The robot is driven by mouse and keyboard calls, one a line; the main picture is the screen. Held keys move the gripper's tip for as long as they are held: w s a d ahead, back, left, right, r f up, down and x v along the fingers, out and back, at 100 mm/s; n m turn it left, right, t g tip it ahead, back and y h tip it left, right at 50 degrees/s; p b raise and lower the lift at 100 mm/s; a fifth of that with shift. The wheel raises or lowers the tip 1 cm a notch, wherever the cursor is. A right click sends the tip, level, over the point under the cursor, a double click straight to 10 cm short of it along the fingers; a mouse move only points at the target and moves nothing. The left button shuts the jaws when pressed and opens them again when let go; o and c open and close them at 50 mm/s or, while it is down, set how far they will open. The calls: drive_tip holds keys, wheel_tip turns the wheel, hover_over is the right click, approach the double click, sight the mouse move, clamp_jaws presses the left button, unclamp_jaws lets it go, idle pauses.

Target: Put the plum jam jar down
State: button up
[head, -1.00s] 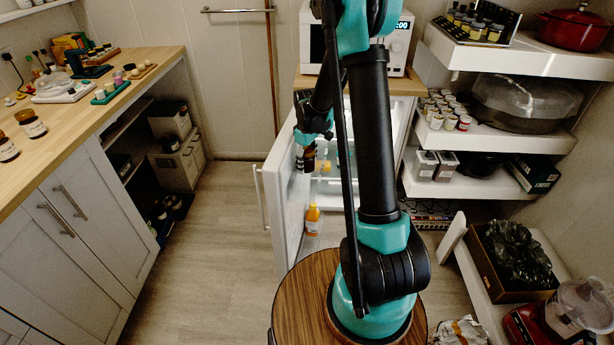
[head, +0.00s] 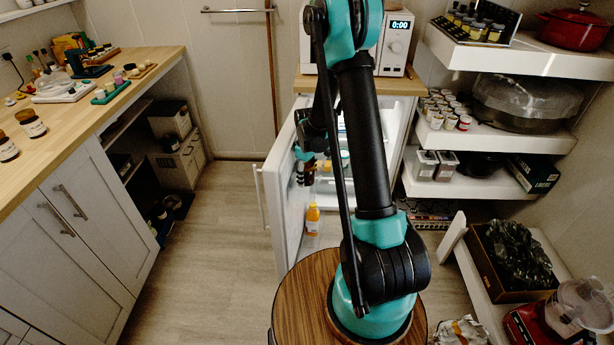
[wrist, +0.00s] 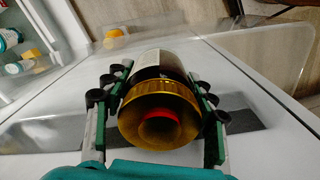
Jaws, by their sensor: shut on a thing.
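The plum jam jar is a dark jar with a gold lid (wrist: 160,108) and a pale label, its lid facing the wrist camera. My gripper (wrist: 158,95) is shut on it, one finger on each side. In the head view the jar (head: 309,173) shows as a dark shape under my gripper (head: 304,154), by the inner side of the open fridge door (head: 280,195). My arm hides part of it. I cannot tell whether its base touches a shelf.
An orange bottle (head: 313,218) stands low in the fridge door; an orange cap (wrist: 115,33) shows beyond the jar in the wrist view. Fridge shelves with containers (wrist: 12,40) lie to the left there. A worktop (head: 110,100) stands left, with open floor between.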

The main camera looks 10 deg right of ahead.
drive_tip(key=o, duration=1.5)
wheel_tip(320, 180, up, 12)
drive_tip(key=shift+r, duration=0.1)
drive_tip(key=s+d+r+m+t, duration=0.1)
drive_tip(key=s+d+m+t, duration=0.1)
drive_tip(key=s, duration=1.1)
drive_tip(key=s+d+r+m+t, duration=0.1)
drive_tip(key=s+d+m+t, duration=0.1)
drive_tip(key=s+m, duration=0.5)
drive_tip(key=s+d, duration=0.1)
drive_tip(key=s, duration=0.5)
drive_tip(key=shift+s+d+r, duration=0.15)
drive_tip(key=shift+d, duration=0.25)
